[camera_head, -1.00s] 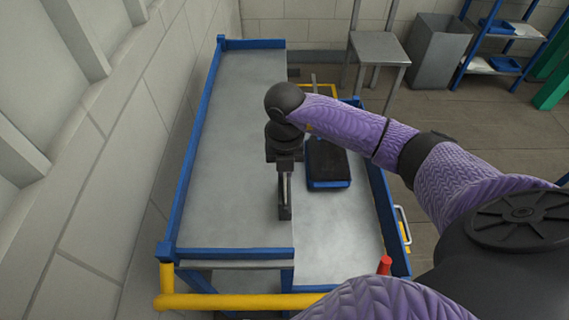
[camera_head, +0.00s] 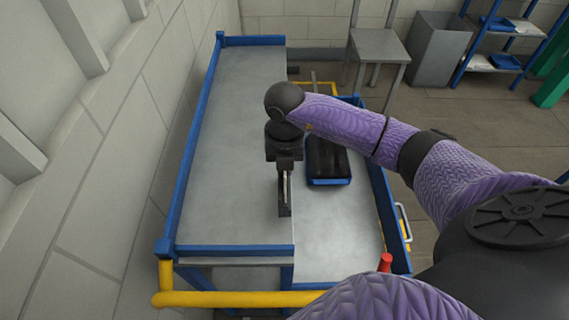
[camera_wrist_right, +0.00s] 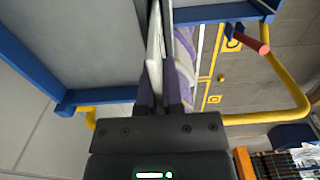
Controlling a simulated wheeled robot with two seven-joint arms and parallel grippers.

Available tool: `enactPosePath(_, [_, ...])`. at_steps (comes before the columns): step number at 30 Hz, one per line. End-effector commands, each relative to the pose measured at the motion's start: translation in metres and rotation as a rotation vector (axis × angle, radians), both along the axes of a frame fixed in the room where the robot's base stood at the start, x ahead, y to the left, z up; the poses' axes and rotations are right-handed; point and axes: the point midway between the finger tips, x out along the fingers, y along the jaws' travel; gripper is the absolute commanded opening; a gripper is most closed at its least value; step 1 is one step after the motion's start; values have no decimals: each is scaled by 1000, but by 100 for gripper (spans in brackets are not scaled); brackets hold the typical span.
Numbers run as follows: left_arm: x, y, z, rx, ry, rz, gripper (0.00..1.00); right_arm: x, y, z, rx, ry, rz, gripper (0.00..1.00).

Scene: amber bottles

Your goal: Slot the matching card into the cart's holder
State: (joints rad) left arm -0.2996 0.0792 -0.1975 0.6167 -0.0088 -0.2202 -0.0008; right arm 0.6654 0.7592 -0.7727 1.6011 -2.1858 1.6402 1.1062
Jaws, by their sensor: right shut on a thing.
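My right gripper (camera_head: 285,208) points down over the cart's grey top (camera_head: 235,110) in the head view. It is shut on a thin, pale, card-like piece seen edge-on; the piece stands out between the fingers in the right wrist view (camera_wrist_right: 154,50). Its face and any marking cannot be read. The blue-edged cart (camera_head: 180,180) has a yellow bar (camera_head: 235,299) at its near end. I cannot make out for certain which part is the card holder. My left gripper is out of view.
A black box with a blue base (camera_head: 328,162) lies on the cart just right of my gripper. A red-ended post (camera_head: 385,262) stands at the near right corner. A wall (camera_head: 100,170) runs close along the left. A grey stool (camera_head: 378,46) stands beyond.

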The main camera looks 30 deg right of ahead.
Motion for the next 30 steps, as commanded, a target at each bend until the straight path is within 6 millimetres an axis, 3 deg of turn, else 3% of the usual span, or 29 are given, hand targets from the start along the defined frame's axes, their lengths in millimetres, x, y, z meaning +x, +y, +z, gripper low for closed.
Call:
enactPosePath(12, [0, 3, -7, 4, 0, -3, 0, 0, 0, -9, 0, 0, 0, 0])
enactPosePath(13, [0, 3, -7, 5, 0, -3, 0, 0, 0, -9, 0, 0, 0, 12])
enactPosePath(18, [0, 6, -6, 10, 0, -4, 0, 0, 0, -8, 0, 0, 0, 48])
enactPosePath(26, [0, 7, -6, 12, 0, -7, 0, 0, 0, -8, 0, 0, 0, 49])
enactPosePath(30, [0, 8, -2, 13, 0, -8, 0, 1, 0, 19, -1, -5, 1, 49])
